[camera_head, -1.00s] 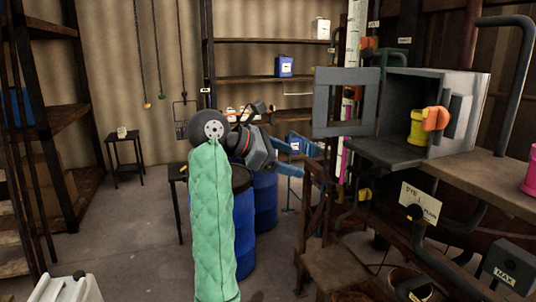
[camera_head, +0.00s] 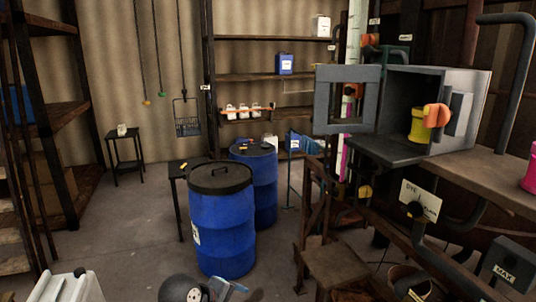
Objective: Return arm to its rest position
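Only a small part of one of my arms shows, at the bottom edge of the head view, left of centre. I take it for my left arm. A round grey joint and a light blue-grey piece beside it, part of my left gripper (camera_head: 228,289), are cut off by the frame edge. Its fingertips are not clear, so I cannot tell whether it is open or shut. It is low, in front of the blue drum (camera_head: 222,225), and appears apart from it. My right gripper is not in view.
A second blue drum (camera_head: 265,190) stands behind the first. At right, an open grey box (camera_head: 460,85) holding a yellow cup (camera_head: 417,125) stands on a shelf with pipes. A small dark table (camera_head: 126,150) is at back left. Floor between is clear.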

